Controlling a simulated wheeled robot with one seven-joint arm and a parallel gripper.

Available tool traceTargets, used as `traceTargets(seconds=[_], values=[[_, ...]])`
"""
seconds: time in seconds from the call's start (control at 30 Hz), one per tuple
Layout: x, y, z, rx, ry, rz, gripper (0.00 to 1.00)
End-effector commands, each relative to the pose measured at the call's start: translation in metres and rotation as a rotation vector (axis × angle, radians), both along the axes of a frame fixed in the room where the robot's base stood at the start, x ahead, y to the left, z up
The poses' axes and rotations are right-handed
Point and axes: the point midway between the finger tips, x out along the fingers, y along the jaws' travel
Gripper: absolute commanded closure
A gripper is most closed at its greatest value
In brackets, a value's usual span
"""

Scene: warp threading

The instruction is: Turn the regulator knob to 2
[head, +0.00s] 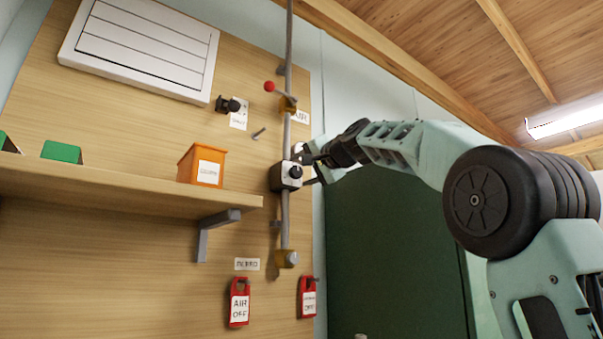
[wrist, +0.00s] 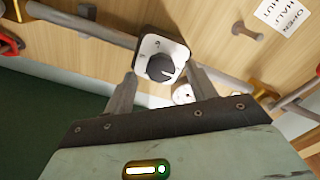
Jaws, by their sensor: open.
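The regulator knob (wrist: 161,67) is a round black knob with a pale pointer line, set on a white square face with dark marks. The line points to the lower right in the wrist view; I cannot read which mark it meets. The regulator body (head: 286,175) sits on a vertical grey pipe in the head view. My gripper (wrist: 158,85) is open, its two fingers on either side of the regulator in the wrist view. I cannot tell whether a finger touches it. In the head view my gripper (head: 312,168) is just right of the regulator.
A shelf (head: 130,190) with an orange box (head: 202,165) stands left. Red "AIR OFF" tags (head: 239,304) hang below. A round white gauge-like part (wrist: 183,94) is near the right finger.

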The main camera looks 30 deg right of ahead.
Motion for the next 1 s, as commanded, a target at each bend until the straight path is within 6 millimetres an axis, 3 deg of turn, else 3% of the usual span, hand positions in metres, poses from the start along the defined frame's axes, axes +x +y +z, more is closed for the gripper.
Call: traceTargets(seconds=[0.6, 0.8, 1.0], values=[[-0.135, -0.005, -0.003, 0.0, -0.001, -0.002, 0.44], [-0.157, -0.005, -0.001, -0.001, 0.001, 0.001, 0.44], [-0.162, -0.006, -0.001, 0.0, 0.003, 0.001, 0.44]])
